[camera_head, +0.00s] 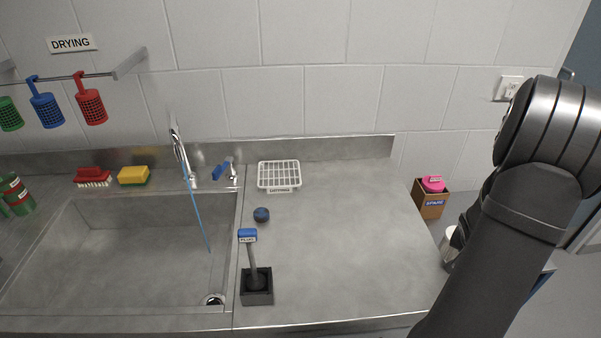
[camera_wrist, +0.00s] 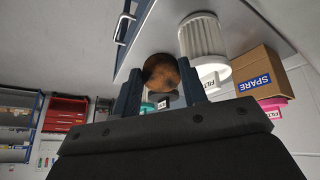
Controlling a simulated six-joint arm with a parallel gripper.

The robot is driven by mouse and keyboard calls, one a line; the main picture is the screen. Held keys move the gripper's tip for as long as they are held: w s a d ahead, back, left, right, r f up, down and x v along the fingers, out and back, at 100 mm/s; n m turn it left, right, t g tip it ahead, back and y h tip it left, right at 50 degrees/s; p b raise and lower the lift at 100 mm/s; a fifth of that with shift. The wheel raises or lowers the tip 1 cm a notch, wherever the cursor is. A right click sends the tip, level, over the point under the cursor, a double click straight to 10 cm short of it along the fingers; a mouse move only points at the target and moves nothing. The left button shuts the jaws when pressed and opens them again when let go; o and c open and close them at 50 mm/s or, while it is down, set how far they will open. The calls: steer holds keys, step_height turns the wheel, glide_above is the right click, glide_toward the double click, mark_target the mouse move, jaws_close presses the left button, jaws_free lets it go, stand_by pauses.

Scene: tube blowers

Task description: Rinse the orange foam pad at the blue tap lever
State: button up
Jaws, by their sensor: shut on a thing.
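The orange foam pad (camera_wrist: 161,73), round and brownish in the shade, sits between the blue fingers of my gripper (camera_wrist: 160,82) in the wrist view. My gripper is shut on it. In the head view my arm covers the gripper and pad, on the right beyond the counter. The blue tap lever (camera_head: 221,171) is at the back edge of the sink, right of the metal tap (camera_head: 181,155). A thin blue stream (camera_head: 196,208) runs from the spout down into the basin (camera_head: 120,245).
Sponges (camera_head: 134,175) lie behind the basin. A SPARE box (camera_wrist: 258,83) and white filter (camera_wrist: 204,40) are near my gripper. The counter's right part is clear.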

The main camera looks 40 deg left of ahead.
steer(key=shift+w, duration=0.2)
steer(key=shift+w+d, duration=0.15)
steer(key=shift+w, duration=0.25)
steer(key=shift+s, duration=0.1)
steer(key=shift+s, duration=0.5)
steer(key=shift+w, duration=0.15)
steer(key=shift+w, duration=0.45)
steer(key=shift+s, duration=0.1)
steer(key=shift+s, duration=0.5)
steer(key=shift+w, duration=0.15)
